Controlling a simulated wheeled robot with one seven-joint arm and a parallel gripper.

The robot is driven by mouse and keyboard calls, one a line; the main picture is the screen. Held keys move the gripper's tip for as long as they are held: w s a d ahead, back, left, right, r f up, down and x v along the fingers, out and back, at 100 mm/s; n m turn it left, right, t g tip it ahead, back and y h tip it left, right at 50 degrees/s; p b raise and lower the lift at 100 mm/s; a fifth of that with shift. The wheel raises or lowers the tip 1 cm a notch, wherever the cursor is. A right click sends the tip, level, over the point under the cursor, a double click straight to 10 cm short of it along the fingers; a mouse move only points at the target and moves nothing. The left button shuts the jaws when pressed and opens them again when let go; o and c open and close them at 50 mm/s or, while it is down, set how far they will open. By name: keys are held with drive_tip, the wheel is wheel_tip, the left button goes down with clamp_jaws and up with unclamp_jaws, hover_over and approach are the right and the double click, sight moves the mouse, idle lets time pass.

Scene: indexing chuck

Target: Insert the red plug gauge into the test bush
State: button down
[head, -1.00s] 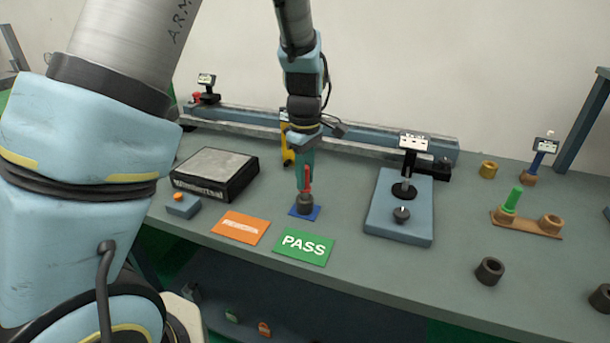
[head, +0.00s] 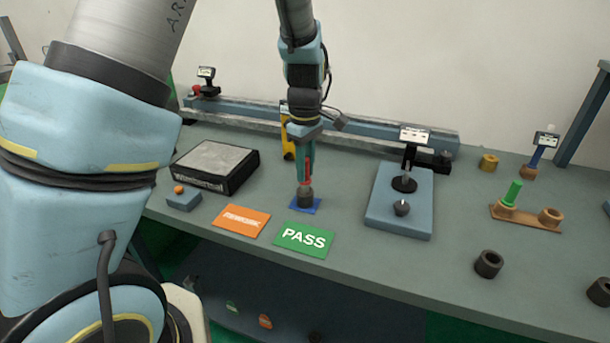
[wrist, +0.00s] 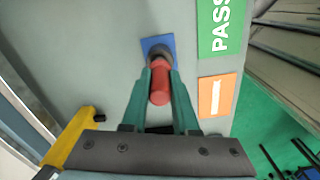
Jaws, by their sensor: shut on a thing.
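The red plug gauge (head: 308,165) is held upright between the teal fingers of my gripper (head: 305,180). It also shows in the wrist view (wrist: 160,86), with a finger on each side. My gripper is shut on it. The dark grey test bush (head: 305,200) stands on a blue square pad (head: 316,209), directly under the gauge. In the wrist view the bush (wrist: 166,51) is partly hidden behind the gauge. The gauge's lower end is at the bush's top; I cannot tell how deep it sits.
A green PASS card (head: 304,240) and an orange card (head: 241,221) lie in front of the pad. A black box (head: 214,170) stands left, a blue-grey fixture (head: 385,217) right. A yellow object (head: 287,140) stands behind my gripper. Loose dark bushes lie at the right.

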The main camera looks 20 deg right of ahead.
drive_tip(key=shift+r+p, duration=2.15)
drive_tip(key=shift+r, duration=0.5)
